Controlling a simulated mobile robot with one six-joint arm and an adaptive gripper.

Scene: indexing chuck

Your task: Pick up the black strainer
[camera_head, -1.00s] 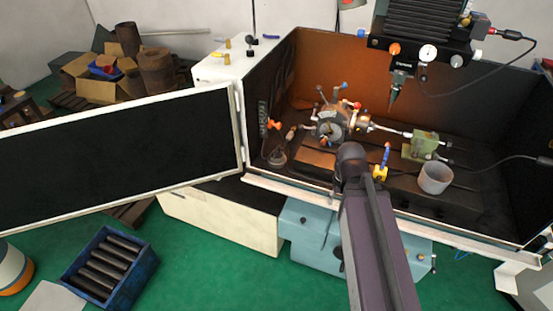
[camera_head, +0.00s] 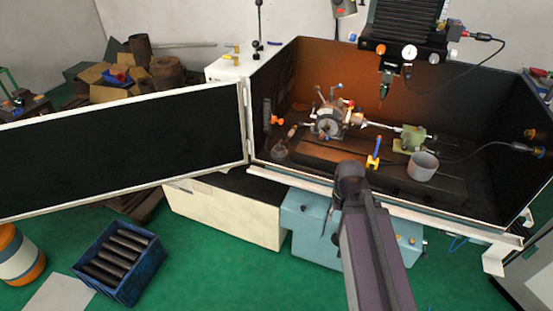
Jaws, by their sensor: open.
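A small dark rounded thing (camera_head: 280,150), which looks like the black strainer, lies in the left front corner of the machine enclosure. It blends into the dark floor there, and I cannot make out its mesh clearly. My arm (camera_head: 362,225) reaches up from the bottom of the view, and its dark rounded end is in front of the enclosure's front edge, right of and lower than that thing. My gripper does not show; its fingers cannot be made out past the arm's end.
The indexing chuck (camera_head: 328,122) stands behind and right of the dark thing. An orange-handled item (camera_head: 277,121) is near the left wall. A grey cup (camera_head: 423,165) and a yellow-and-blue tool (camera_head: 374,155) are to the right. The open door (camera_head: 120,150) spans the left.

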